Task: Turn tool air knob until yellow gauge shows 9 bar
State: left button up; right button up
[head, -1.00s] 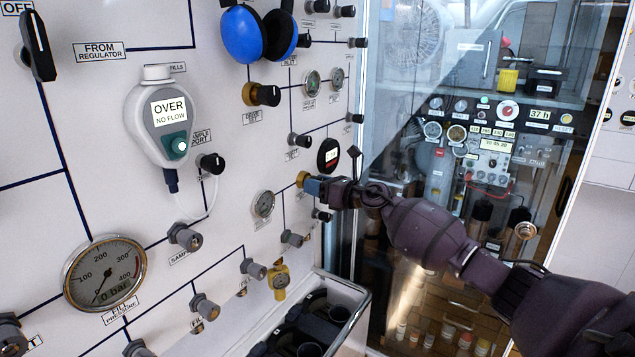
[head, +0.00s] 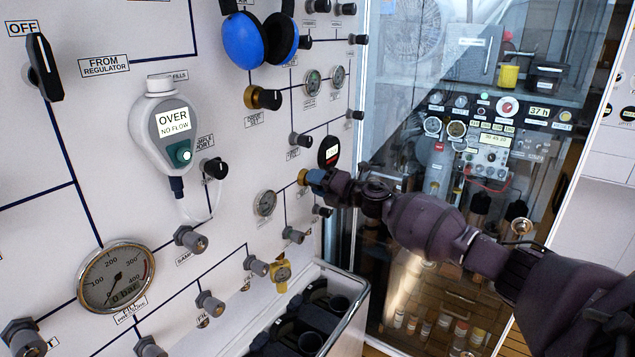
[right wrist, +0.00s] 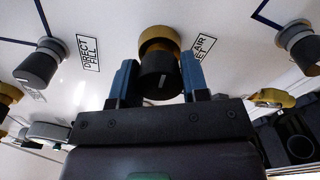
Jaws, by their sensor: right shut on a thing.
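The black knob with a brass collar (right wrist: 159,60) is on the white panel in the right wrist view, beside a partly hidden label reading "...AIR ...ET". My right gripper (right wrist: 158,78) has its blue fingers on either side of the knob, shut on it. In the head view, the right gripper (head: 316,179) reaches the panel from the right and hides most of this knob. My left gripper is not in view.
Blue ear defenders (head: 258,38) hang on the panel above. A grey sensor reading "OVER NO FLOW" (head: 165,128) and a large fill pressure gauge (head: 116,277) are at the left. A bin of dark items (head: 345,315) stands below. A glass door (head: 400,130) is at the right.

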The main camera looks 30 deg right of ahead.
jog(key=shift+m, duration=1.7)
jog(key=shift+r, duration=0.1)
jog(key=o, duration=0.9)
jog(key=shift+s, duration=0.1)
jog(key=b+v, duration=0.2)
jog(key=v, duration=0.8)
jog(key=shift+s+d, duration=0.2)
jog(key=shift+s, duration=0.05)
dwell(0.8)
